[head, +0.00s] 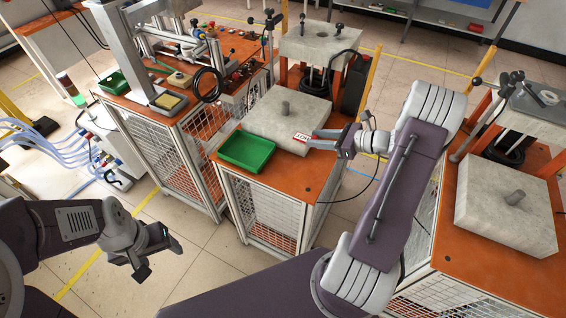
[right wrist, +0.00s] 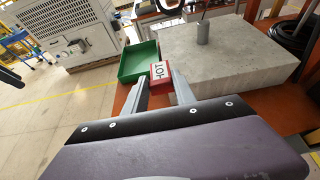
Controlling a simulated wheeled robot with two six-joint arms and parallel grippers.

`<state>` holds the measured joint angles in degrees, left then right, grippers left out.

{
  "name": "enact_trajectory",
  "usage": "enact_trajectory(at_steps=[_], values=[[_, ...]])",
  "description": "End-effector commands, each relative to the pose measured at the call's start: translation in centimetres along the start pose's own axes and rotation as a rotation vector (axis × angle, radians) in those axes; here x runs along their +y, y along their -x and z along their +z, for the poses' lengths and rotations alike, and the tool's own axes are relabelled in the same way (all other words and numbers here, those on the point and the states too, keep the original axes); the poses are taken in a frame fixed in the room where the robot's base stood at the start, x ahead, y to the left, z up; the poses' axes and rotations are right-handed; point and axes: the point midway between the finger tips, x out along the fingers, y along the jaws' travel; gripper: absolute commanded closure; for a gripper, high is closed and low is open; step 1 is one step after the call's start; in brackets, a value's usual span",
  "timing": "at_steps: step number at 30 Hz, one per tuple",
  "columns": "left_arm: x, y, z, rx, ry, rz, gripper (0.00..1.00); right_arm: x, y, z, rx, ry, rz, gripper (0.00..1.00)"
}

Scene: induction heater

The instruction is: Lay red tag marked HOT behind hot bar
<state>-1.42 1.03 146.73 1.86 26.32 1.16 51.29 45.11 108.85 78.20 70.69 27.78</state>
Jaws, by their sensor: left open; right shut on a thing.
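The red tag with a white HOT label (head: 302,138) is between the fingertips of my right gripper (head: 314,142), which is shut on it. In the right wrist view the tag (right wrist: 160,74) is at the near edge of a grey block, with the fingers (right wrist: 162,88) on either side of it. Whether it touches anything below is unclear. My left gripper (head: 158,262) is open and empty over the floor at lower left.
The grey block (head: 262,118) sits on an orange-topped bench (head: 300,180). An empty green tray (head: 246,151) lies left of the tag. A press with posts rises behind the middle block.

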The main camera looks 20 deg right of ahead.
Motion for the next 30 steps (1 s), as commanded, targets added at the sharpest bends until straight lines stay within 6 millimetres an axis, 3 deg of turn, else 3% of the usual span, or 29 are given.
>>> enact_trajectory(at_steps=[6, 11, 17, 24, 30], values=[[0.0, -0.1, 0.0, 0.001, 0.0, 0.0, 0.33, 4.9, -3.2, -2.1, 0.001, -0.005, 0.005, 1.0], [0.0, -0.1, 0.0, 0.001, 0.0, 0.0, 0.33, 7.1, -4.7, -3.1, 0.001, -0.002, 0.003, 1.0], [0.0, -0.2, 0.0, 0.001, 0.0, 0.0, 0.33, 7.6, -5.1, -3.7, 0.002, -0.001, 0.0, 1.0], [0.0, -0.4, 0.0, 0.001, 0.0, 0.0, 0.33, 7.5, -6.5, -7.0, 0.002, -0.001, 0.001, 1.0], [0.0, -0.4, 0.0, 0.001, 0.0, 0.0, 0.33, 7.5, -6.5, -7.0, 0.001, 0.001, 0.0, 1.0]])
